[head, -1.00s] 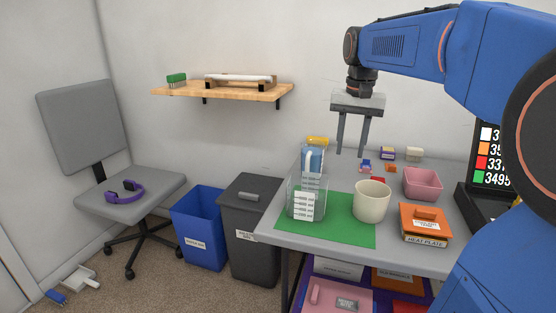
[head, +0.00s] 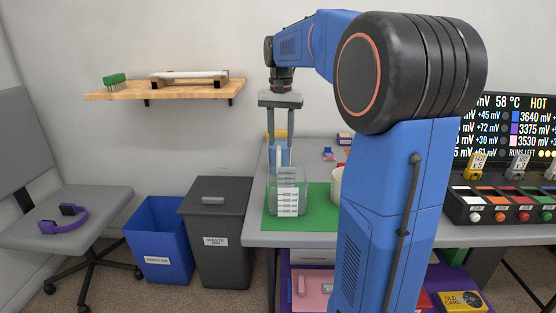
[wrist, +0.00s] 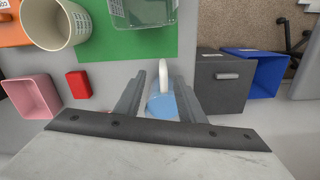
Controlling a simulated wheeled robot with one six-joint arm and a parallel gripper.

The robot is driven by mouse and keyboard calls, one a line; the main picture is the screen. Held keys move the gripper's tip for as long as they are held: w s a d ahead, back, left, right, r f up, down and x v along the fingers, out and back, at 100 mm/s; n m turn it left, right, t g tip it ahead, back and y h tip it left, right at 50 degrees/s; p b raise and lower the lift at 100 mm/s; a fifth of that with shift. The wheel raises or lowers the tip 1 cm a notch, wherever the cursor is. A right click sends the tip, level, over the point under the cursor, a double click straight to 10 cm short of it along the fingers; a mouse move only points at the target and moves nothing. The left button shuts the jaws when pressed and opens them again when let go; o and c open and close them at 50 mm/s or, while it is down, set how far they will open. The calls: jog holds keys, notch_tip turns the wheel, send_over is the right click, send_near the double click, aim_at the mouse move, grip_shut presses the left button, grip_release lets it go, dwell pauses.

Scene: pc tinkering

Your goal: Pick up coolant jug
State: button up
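A light blue jug with a white handle, which I take for the coolant jug (head: 284,160), stands on the grey table behind a clear container (head: 287,196) with white labels. Something yellow shows at its top. In the wrist view, the jug's blue body (wrist: 160,107) and white handle show between my fingers. My gripper (head: 281,142) points down with its fingers apart, over the jug. It is open in the wrist view (wrist: 160,84). I cannot tell whether a finger touches the jug. The clear container hides the jug's lower part.
The clear container stands on a green mat (head: 252,216). Bins (head: 218,230) stand left of the table. A wall shelf (head: 165,91) hangs at the left. My arm hides the table's middle.

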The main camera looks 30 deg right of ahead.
aim_at(279, 157)
notch_tip(279, 157, down, 6)
jog(key=shift+r, duration=0.2)
jog(key=shift+w+a+f, duration=0.1)
jog(key=shift+a+f, duration=0.05)
jog(key=shift+f, duration=1.2)
jog(key=shift+w+a+f, duration=0.1)
jog(key=shift+a+f, duration=0.05)
jog(key=shift+f, duration=1.15)
grip_shut()
